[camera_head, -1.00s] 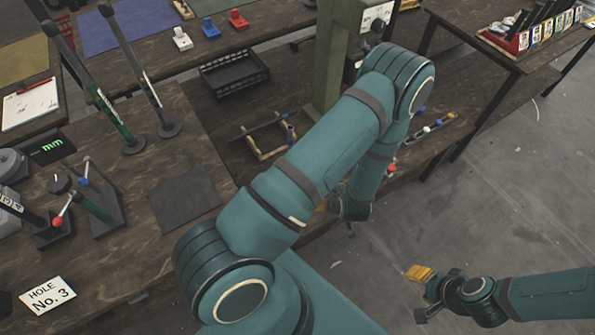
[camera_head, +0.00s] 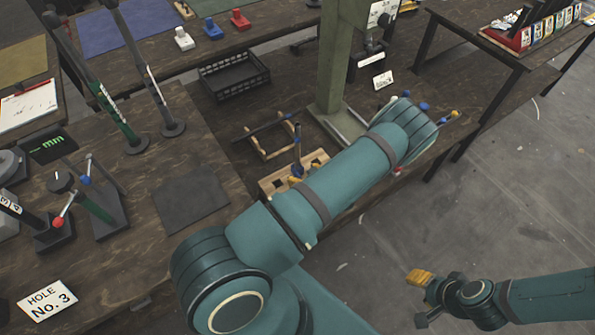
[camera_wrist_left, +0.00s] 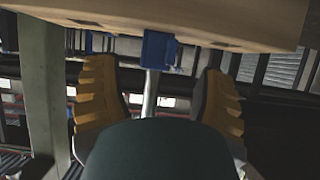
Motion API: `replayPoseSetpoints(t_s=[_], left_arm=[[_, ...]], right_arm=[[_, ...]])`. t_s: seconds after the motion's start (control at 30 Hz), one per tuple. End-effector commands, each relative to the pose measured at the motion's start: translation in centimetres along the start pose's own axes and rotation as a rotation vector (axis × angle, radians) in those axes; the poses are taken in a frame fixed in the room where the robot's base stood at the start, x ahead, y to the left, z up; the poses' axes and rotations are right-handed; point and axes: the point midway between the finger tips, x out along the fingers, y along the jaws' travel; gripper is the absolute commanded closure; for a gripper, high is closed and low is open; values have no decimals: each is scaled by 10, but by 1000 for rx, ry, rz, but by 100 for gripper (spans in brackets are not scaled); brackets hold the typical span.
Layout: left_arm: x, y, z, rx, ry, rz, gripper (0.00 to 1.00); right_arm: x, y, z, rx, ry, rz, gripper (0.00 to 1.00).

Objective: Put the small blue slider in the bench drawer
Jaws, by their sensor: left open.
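My left gripper (camera_wrist_left: 158,78) is open in the left wrist view, its yellow fingers well apart. A small blue piece (camera_wrist_left: 158,48) is between and just ahead of the fingertips, against a pale wooden edge (camera_wrist_left: 220,22); I cannot tell whether it is the slider or a fixed part. In the head view my left forearm largely hides that gripper. A small blue slider-like block (camera_head: 211,29) stands on the far bench between a white and a red one. My right gripper (camera_head: 424,297) is low at the right, over the floor. I cannot make out an open drawer.
A wooden slotted block (camera_head: 268,187) and a wooden frame (camera_head: 262,150) lie near my left arm. A black crate (camera_head: 234,75) and a green press column (camera_head: 333,75) stand behind. Tall-handled tools (camera_head: 160,95) stand at left. The floor at right is clear.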

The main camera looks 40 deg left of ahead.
Motion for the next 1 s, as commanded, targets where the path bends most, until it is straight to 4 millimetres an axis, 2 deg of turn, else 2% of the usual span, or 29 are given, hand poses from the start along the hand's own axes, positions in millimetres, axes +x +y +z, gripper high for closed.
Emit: replayPoseSetpoints(t_s=[0.23, 0.5, 0.77, 0.8, 0.87, 0.9, 0.97, 1.0], left_arm=[[15, 2, -2, 1, 0, 0, 30], [52, 4, -5, 1, 0, -1, 30], [55, 5, -6, 2, -1, 1, 30], [55, 5, -6, 2, -1, 1, 36], [55, 5, -6, 2, -1, 1, 57], [55, 5, -6, 2, -1, 1, 71], [55, 5, -6, 2, -1, 1, 90], [55, 5, -6, 2, -1, 1, 90]], right_arm=[[4, 1, 0, 0, 2, 0, 53], [13, 5, -1, -1, 7, 0, 53], [13, 5, -2, -1, 7, 0, 53], [13, 5, -2, -1, 7, 0, 53], [13, 5, -2, -1, 7, 0, 53], [13, 5, -2, -1, 7, 0, 53], [13, 5, -1, -1, 7, 0, 53], [13, 5, -1, -1, 7, 0, 53]])
